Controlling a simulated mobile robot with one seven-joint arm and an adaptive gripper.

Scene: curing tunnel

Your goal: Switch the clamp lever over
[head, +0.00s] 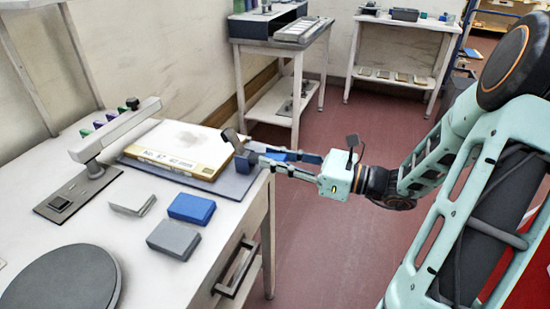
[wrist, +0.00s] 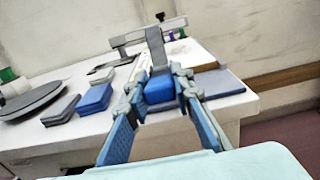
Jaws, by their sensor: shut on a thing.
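The clamp lever is a flat grey bar (head: 231,139) standing tilted above a dark blue block (head: 243,163) at the table's right edge. In the wrist view the grey bar (wrist: 155,48) rises behind and above the blue block (wrist: 160,88). My gripper (head: 254,158) reaches in from the right. In the wrist view its fingertips (wrist: 159,80) lie on either side of the block, shut on this lever piece. The exact contact is partly hidden by the fingers. A yellow-edged framed screen (head: 180,150) lies flat just behind the lever, on a blue-grey plate (head: 232,182).
A pale grey arm (head: 117,128) on a dark base stands left of the screen. Blue (head: 191,208) and grey (head: 174,239) blocks and a round dark disc (head: 65,282) occupy the table's front. Open red floor (head: 330,230) lies right of the table. Other benches stand behind.

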